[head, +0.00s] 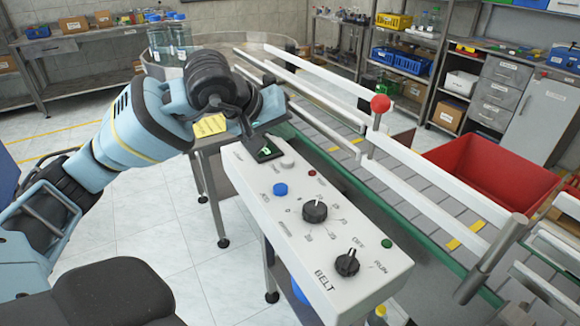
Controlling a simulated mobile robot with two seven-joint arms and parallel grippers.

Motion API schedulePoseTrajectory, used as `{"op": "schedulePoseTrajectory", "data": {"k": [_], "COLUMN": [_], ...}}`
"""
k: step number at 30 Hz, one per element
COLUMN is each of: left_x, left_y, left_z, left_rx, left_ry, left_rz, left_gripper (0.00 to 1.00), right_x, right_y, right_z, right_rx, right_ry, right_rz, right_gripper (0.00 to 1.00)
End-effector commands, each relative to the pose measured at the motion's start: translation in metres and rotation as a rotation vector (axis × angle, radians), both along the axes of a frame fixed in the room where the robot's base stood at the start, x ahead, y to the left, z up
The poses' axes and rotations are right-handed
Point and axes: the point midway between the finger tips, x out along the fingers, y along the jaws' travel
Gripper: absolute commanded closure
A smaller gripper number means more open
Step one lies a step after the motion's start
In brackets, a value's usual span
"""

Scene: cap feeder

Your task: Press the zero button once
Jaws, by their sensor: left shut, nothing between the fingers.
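A light grey control box (345,284) stands in the middle of the head view. Its sloped top carries a blue button (280,189), a pale grey round button (287,161) and a small dark display (264,151) with a green digit. The print is too small for me to tell which button is labelled zero. My left gripper (246,127) is shut and empty, over the far end of the box near the display. It hides part of that end. I cannot tell if it touches the box. My right gripper is not in view.
The panel also has a black selector knob (314,210), a belt knob (347,262), a green button (387,244) and a small red lamp (311,173). A conveyor (350,165) with white rails runs behind. A red-knobbed lever (380,104) and red bin (490,178) stand right.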

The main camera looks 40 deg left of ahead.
Motion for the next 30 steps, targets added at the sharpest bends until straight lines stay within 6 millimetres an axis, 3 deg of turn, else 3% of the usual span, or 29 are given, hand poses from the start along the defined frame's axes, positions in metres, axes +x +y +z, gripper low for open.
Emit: {"op": "schedulePoseTrajectory", "data": {"k": [3, 9, 30], "left_x": [0.0, 0.0, 0.0], "left_y": [0.0, 0.0, 0.0], "left_z": [-0.021, -0.034, -0.035], "left_rx": [0.001, 0.0, -0.001], "left_ry": [0.003, 0.001, -0.001], "left_rz": [-0.001, 0.0, -0.001], "left_gripper": [1.0, 1.0, 1.0], "right_x": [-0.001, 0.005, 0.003], "right_y": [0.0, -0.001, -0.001], "right_z": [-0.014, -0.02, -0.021], "right_rx": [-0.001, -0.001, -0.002], "right_ry": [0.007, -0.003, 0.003], "right_rz": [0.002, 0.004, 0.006], "right_gripper": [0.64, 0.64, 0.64]}}
